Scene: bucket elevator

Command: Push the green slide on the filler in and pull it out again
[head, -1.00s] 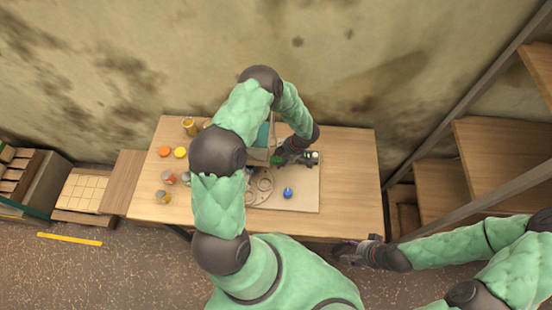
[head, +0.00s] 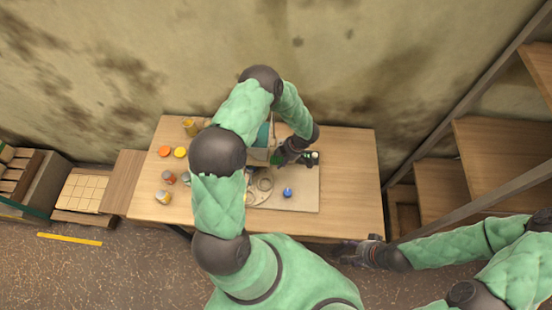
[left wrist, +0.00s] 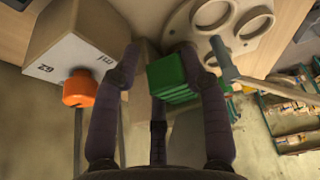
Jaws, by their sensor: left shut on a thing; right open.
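The green slide (left wrist: 168,78) shows as a ribbed green block between the fingers of my left gripper (left wrist: 158,62) in the left wrist view. The gripper is shut on it. In the head view, my left gripper (head: 278,159) is over the board on the table, with only a bit of green showing beside it. The filler's body is largely hidden by my left arm. My right gripper (head: 357,252) is open and empty, off the table's front right edge.
A blue knob (head: 288,192) sits on the board. Several jars stand at the table's left. The table's right side (head: 350,175) is bare.

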